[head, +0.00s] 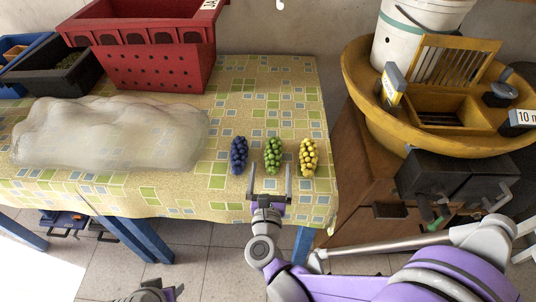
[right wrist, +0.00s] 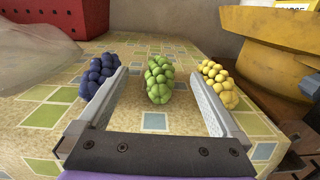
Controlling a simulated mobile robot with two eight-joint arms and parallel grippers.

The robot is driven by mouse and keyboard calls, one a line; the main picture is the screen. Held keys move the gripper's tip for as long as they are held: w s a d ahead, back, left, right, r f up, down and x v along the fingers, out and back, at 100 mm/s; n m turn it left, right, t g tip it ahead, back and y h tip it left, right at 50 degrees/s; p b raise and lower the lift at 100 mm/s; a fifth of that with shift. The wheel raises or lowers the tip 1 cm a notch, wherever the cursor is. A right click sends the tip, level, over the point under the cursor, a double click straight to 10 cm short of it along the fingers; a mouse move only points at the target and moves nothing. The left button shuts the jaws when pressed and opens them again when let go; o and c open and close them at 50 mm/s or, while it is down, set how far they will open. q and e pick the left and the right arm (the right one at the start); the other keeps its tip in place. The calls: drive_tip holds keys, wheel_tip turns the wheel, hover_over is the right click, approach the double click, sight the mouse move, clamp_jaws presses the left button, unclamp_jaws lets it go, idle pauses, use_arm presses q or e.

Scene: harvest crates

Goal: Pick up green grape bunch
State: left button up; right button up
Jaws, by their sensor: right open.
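The green grape bunch (head: 273,153) lies on the patterned tablecloth near the table's right end, between a dark blue bunch (head: 239,155) and a yellow bunch (head: 308,157). My right gripper (head: 270,172) is open, its two fingers pointing at the green bunch from the front edge side. In the right wrist view the green bunch (right wrist: 159,80) appears between the open fingers, toward their tips, and nothing is gripped. The blue bunch (right wrist: 98,76) and yellow bunch (right wrist: 220,84) appear outside the fingers. A grey part at the bottom edge, probably my left gripper (head: 152,292), is cut off.
A red crate (head: 150,69) and a dark crate (head: 55,72) stand at the back left. A translucent plastic bag (head: 105,135) lies in front of them. A yellow round tub (head: 365,105) with a white bucket (head: 405,38) stands on a wooden cabinet (head: 362,185) at right.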

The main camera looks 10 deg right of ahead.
sight(273, 154)
drive_tip(key=x, duration=0.9)
drive_tip(key=shift+d+f+b, duration=0.1)
drive_tip(key=shift+f+b, duration=0.2)
drive_tip(key=shift+f, duration=0.05)
clamp_jaws()
